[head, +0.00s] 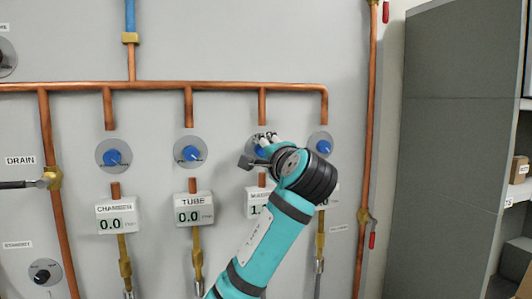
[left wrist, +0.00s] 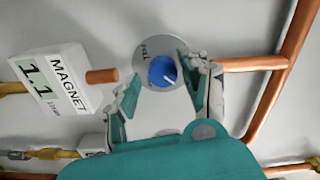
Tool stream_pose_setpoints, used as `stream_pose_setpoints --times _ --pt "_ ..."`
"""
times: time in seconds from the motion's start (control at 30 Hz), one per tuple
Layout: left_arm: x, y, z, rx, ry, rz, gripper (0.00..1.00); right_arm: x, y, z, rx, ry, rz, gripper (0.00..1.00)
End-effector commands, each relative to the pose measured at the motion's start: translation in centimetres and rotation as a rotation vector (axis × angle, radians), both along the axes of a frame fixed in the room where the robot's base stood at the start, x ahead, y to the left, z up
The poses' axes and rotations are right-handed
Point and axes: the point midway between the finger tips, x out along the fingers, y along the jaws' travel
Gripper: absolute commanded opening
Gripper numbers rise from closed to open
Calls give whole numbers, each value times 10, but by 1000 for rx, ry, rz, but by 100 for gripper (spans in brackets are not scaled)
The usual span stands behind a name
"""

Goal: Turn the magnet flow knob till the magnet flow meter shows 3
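The magnet flow knob is a blue knob (left wrist: 163,70) on a round grey plate. It shows between the fingers in the left wrist view and is partly hidden in the head view (head: 260,150). The white magnet flow meter (left wrist: 50,78) reads 1.1. In the head view the meter (head: 254,205) is mostly covered by my arm. My left gripper (left wrist: 159,63) has one finger on each side of the knob. The fingers are apart, with a gap between the left finger and the knob; the right finger is close, and I cannot tell whether it touches. My right gripper is not in view.
The chamber meter (head: 117,216) and tube meter (head: 193,209) both read 0.0, below their blue knobs. Another blue knob (head: 321,144) sits just right of my left gripper. Copper pipes (head: 220,86) run along the wall. A grey cabinet (head: 450,130) stands at right.

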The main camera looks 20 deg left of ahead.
Motion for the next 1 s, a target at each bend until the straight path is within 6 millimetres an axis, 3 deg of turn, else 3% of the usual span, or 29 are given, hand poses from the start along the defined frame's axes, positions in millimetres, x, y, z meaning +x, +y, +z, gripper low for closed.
stream_pose_setpoints --times 0.43,0.8,1.0 --pt "-8 -6 3 2 -6 -3 55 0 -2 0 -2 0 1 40" --pt "-69 -48 2 0 -6 -5 55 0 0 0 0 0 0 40" --pt "-93 -63 2 1 -5 -2 55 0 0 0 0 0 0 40"
